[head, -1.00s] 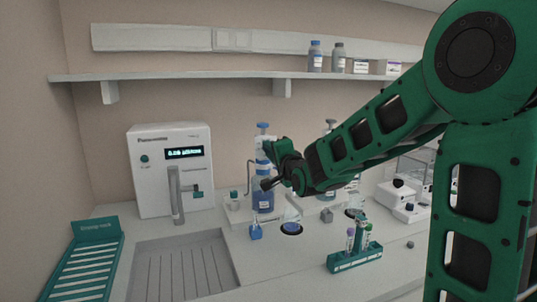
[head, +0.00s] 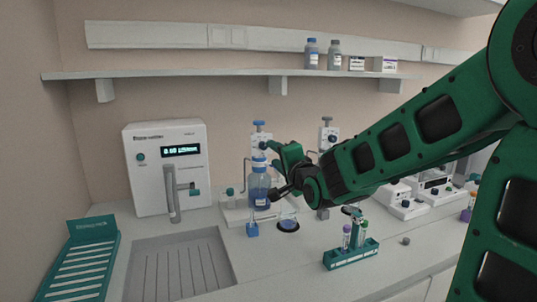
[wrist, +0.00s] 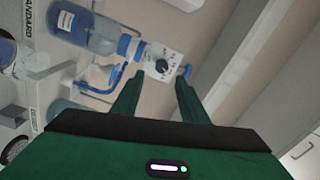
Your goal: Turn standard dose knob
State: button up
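The standard bottle (head: 259,192) holds blue liquid and stands on the bench; it also shows in the wrist view (wrist: 92,32), beside a sign reading STANDARD (wrist: 9,14). A white dosing head with a blue cap (head: 259,123) sits on top of it. The dose knob (wrist: 162,66) is a dark round dial with a white mark on the dosing head's face. My gripper (wrist: 161,76) is open and points at this face. The knob appears between the fingertips in the wrist view; I cannot tell whether they reach around it. In the head view my gripper partly covers the dosing head.
A second dosing head (head: 328,133) stands to the right, partly behind my arm. A flask (head: 288,222), a small blue item (head: 252,230) and a tube rack (head: 351,256) are in front. A white instrument (head: 168,165) stands left. A shelf (head: 230,77) runs above.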

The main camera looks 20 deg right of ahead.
jog(key=shift+s, duration=1.9)
jog(key=shift+f, duration=0.15)
